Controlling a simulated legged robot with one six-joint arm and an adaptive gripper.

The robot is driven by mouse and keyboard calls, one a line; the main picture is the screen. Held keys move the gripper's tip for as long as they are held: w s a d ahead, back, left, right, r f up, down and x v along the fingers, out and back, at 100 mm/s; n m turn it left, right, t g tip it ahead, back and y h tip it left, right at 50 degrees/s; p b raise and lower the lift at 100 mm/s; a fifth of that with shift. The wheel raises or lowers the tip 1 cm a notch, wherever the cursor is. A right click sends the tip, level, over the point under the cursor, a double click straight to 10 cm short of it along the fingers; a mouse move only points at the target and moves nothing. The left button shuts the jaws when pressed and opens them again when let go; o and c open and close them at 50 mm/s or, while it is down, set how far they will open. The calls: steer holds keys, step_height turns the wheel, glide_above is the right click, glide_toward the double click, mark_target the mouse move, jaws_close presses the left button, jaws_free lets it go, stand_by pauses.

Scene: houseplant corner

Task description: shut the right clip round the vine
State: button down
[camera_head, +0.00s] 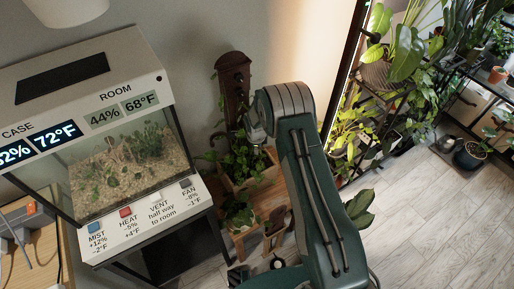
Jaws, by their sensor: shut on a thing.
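A dark brown wooden board (233,82) with a rounded top stands upright against the wall, behind a leafy plant (240,158) in a wooden planter (262,178). The vine and the clips are too small or hidden to make out singly. My arm reaches up and bends over in front of the plant. A small grey part of my gripper (257,130) shows just left of that bend, beside the board and above the leaves. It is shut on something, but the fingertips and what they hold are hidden.
A terrarium case (125,165) with readouts and labelled buttons stands at the left. A wooden stool (283,195) supports the planter, with a smaller plant (238,212) below. A plant rack (385,95) stands at the right. The wood-look floor (430,220) is clear at lower right.

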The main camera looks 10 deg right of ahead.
steer(key=shift+f, duration=0.1)
steer(key=c, duration=0.5)
jaws_free()
steer(key=shift+c, duration=0.2)
step_height(320, 180, up, 12)
steer(key=s, duration=0.2)
steer(key=shift+a, duration=0.3)
steer(key=shift+o, duration=0.3)
steer(key=shift+f, duration=0.15)
